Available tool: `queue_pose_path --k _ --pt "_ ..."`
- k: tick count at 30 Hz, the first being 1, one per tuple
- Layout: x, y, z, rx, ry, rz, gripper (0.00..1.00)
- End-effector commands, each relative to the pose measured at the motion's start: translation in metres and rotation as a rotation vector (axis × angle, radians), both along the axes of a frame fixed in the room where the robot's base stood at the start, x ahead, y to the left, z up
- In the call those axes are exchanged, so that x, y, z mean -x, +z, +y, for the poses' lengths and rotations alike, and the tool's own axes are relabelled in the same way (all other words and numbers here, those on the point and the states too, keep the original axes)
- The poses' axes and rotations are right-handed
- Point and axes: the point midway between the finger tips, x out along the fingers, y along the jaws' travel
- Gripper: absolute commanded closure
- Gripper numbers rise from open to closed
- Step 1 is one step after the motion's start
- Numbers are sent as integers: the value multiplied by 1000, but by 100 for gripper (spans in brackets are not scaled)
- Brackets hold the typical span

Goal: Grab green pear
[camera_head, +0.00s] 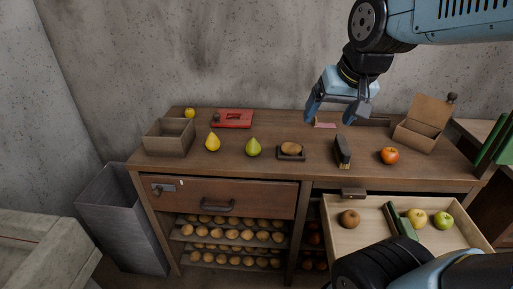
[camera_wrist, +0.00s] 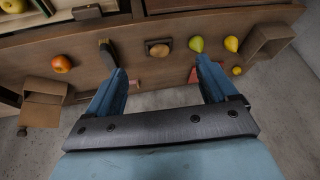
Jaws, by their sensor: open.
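The green pear (camera_head: 253,147) stands upright on the wooden table, right of a yellow pear (camera_head: 213,142). In the wrist view the green pear (camera_wrist: 196,44) shows just beyond the tip of the right-hand finger, apart from it. My gripper (camera_head: 338,112) is open and empty, in the air above the back of the table, to the right of the green pear. In the wrist view my gripper (camera_wrist: 158,72) has its two fingers spread wide, with nothing between them in its grasp.
A brown potato on a small dark tray (camera_head: 291,155), a dark brush (camera_head: 342,152) and a red apple (camera_head: 389,155) are on the table. Open boxes (camera_head: 170,138) (camera_head: 422,124) stand at both sides. A red scale (camera_head: 232,118) is at the back. An open drawer (camera_head: 350,236) juts forward.

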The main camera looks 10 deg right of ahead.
Motion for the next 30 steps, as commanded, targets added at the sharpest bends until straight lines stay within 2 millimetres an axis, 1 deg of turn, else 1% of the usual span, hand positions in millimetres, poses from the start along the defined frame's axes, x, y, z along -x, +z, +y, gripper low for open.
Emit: queue_pose_path --k 1,3,8,15,24,30 --pt "-13 -6 5 -14 0 21 14" --pt "-29 -13 9 -33 -14 42 14" --pt "-64 -33 24 -57 -49 86 14" --pt "-112 -68 53 -51 -110 138 14" --pt "-160 -112 99 15 -182 145 14" --pt "-183 -133 130 69 -221 108 14"
